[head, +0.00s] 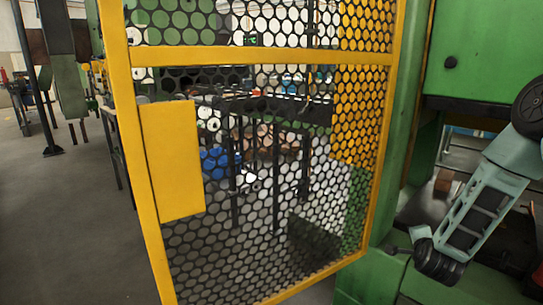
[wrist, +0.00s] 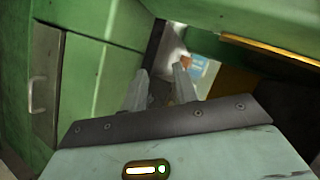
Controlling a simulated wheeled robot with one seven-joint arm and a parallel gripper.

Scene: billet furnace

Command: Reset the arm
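My gripper (wrist: 160,70) shows in the wrist view with its two grey fingers apart and nothing visible between them. It points into a gap among green machine panels. My pale grey-green arm shows at the right of the head view, in front of the green machine (head: 489,50). I cannot make out the gripper fingers there.
A yellow-framed mesh guard (head: 260,57) stands across the middle of the head view, with a yellow plate (head: 172,160) on it. Green panels (wrist: 92,75) and a grey door with a handle (wrist: 40,93) lie close around the gripper. Open floor (head: 60,220) is at left.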

